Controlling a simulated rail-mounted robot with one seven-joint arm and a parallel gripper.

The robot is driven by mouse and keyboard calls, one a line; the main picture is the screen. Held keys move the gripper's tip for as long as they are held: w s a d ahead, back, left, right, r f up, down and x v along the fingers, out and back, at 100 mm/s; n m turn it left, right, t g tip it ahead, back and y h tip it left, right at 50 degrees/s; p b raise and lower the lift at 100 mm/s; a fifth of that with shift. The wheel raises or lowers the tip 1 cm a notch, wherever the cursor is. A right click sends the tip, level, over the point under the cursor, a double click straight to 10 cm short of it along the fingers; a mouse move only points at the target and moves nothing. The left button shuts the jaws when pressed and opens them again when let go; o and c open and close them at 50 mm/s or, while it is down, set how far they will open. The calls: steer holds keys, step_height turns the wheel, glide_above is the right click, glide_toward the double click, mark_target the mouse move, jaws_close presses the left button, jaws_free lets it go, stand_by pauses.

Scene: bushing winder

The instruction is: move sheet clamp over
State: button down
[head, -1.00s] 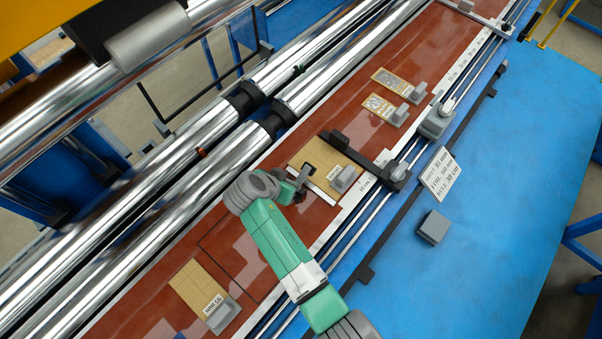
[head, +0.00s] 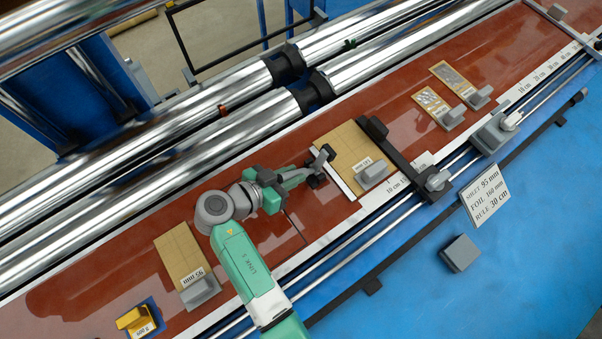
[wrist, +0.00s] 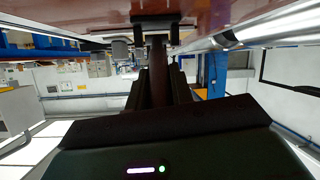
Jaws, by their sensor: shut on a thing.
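The tan sheet stack (head: 345,145) with a white strip along its left edge lies on the red-brown table, with a grey block (head: 371,174) on its front part. A black crossbar (head: 395,152) with dark end blocks lies along its right side. My gripper (head: 314,169) is at the stack's left edge, shut on a small dark grey piece, apparently the sheet clamp (head: 323,158). In the wrist view my gripper (wrist: 160,85) has a dark upright part between its fingers, and a dark block (wrist: 153,22) shows beyond it. Whether the clamp touches the sheets is unclear.
Steel rollers (head: 220,125) run along the back. A rail with a carriage (head: 493,133) runs along the front. A smaller tan stack (head: 180,252) and a yellow block (head: 135,318) lie at left, two small patterned sheets at right. A grey block (head: 460,252) sits on the blue surface.

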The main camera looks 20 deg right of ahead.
stand_by(0.3)
steer(key=c, duration=1.2)
jaws_free()
steer(key=shift+c, duration=0.2)
steer(key=v, duration=0.8)
steer(key=shift+f, duration=0.1)
